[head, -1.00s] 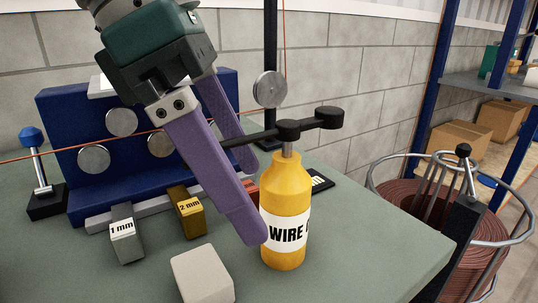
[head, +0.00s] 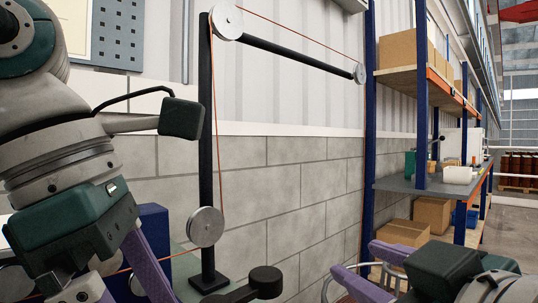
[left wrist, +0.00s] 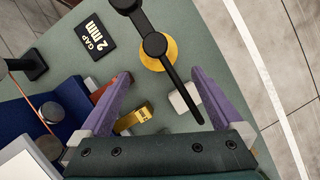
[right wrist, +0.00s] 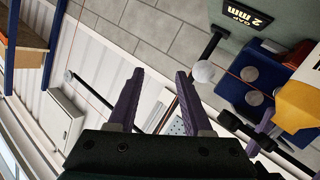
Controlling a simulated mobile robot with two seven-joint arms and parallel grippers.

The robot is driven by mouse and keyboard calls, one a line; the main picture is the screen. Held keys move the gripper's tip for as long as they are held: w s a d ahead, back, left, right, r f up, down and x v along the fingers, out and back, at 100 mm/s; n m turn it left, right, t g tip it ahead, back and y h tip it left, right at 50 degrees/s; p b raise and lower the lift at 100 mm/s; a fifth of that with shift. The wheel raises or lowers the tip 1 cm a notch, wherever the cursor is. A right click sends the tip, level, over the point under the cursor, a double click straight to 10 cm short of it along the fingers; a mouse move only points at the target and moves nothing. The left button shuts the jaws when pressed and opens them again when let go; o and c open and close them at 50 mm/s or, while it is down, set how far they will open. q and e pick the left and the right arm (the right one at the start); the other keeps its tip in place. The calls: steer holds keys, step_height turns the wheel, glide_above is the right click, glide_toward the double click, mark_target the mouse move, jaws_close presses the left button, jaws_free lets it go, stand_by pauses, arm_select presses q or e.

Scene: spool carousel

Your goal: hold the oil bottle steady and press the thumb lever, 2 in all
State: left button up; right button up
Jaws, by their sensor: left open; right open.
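The yellow oil bottle (left wrist: 157,58) stands on the green bench, seen from above in the left wrist view. It also shows with part of its white label in the right wrist view (right wrist: 300,105). The black thumb lever (left wrist: 153,43) sits on top, its thin arm reaching between my left fingers. In the head view only the lever's end (head: 265,279) shows; the bottle is out of frame. My left gripper (left wrist: 160,75) is open around the lever arm's line, its fingertips near the bottle. My right gripper (right wrist: 159,74) is open and empty, off to the bottle's side.
A brass 2 mm block (left wrist: 137,118), a pale block (left wrist: 183,98) and a black "GAP 2 mm" card (left wrist: 97,37) lie near the bottle. A black post (head: 206,150) with wire pulleys rises behind. A blue shelf rack (head: 420,185) stands at the right.

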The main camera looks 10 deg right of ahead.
steer(key=w+a+r+n+t+y, duration=0.2)
steer(key=a+r+n+t+y, duration=0.25)
steer(key=r, duration=0.65)
steer(key=s+a+r+n+g+y, duration=0.25)
steer(key=a+r+n+y, duration=0.25)
steer(key=n+y, duration=0.25)
steer(key=s+a+r+n+g+y, duration=0.2)
steer(key=a+r+n+g+y, duration=0.25)
steer(key=n+y, duration=0.3)
steer(key=s+a+f+n+g+h, duration=0.1)
steer(key=s+a+f+n+g, duration=0.15)
steer(key=s+n+g, duration=0.5)
steer(key=s+a+f+n+g+h, duration=0.1)
steer(key=s+a+n+g+h, duration=0.15)
steer(key=n+g, duration=0.9)
step_height(320, 180, down, 5)
steer(key=w+d+n+h, duration=0.1)
steer(key=d+n+h, duration=0.15)
steer(key=h, duration=0.25)
arm_select(q)
steer(key=x, duration=1)
arm_select(e)
steer(key=w+d+n+t+h, duration=0.5)
steer(key=w+d+h, duration=0.3)
steer(key=w+d, duration=0.2)
steer(key=shift+r+n, duration=0.2)
steer(key=shift+n, duration=0.7)
